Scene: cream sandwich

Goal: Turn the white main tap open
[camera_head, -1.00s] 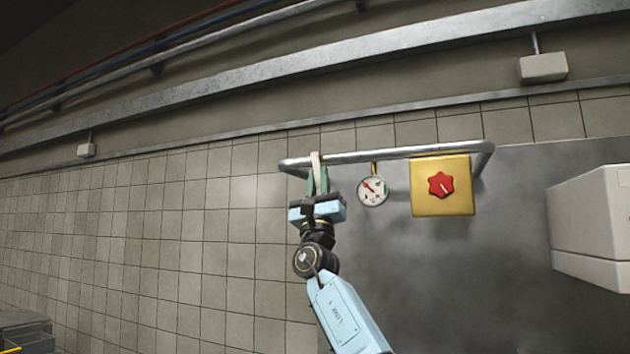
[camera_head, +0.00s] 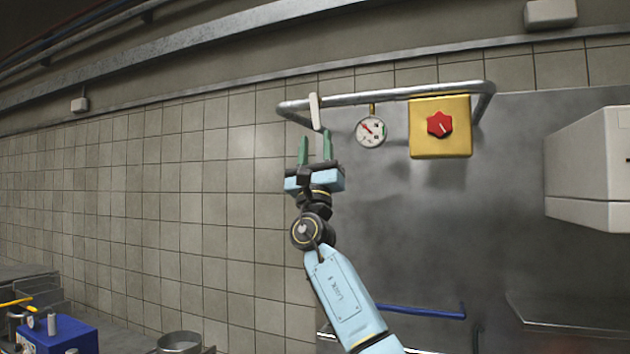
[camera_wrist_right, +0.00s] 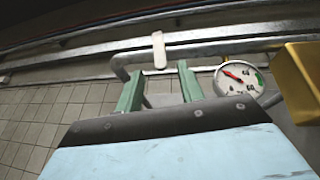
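The white main tap (camera_head: 315,111) is a slim white lever on the left end of a grey metal pipe (camera_head: 390,97) on the wall. It stands nearly upright, across the pipe. It also shows in the right wrist view (camera_wrist_right: 159,50). My right gripper (camera_head: 315,142) is just below the lever, with its two green fingers pointing up. The fingers are spread and nothing is between them. The right wrist view also shows the open right gripper (camera_wrist_right: 159,85), with the lever ahead of the gap between its fingertips. My left gripper is not in view.
A round gauge (camera_head: 370,132) hangs from the pipe close to the right. A yellow box with a red knob (camera_head: 439,124) is further right. A white wall unit (camera_head: 590,175) is at the far right. A blue device (camera_head: 60,335) stands at lower left. The tiled wall at left is clear.

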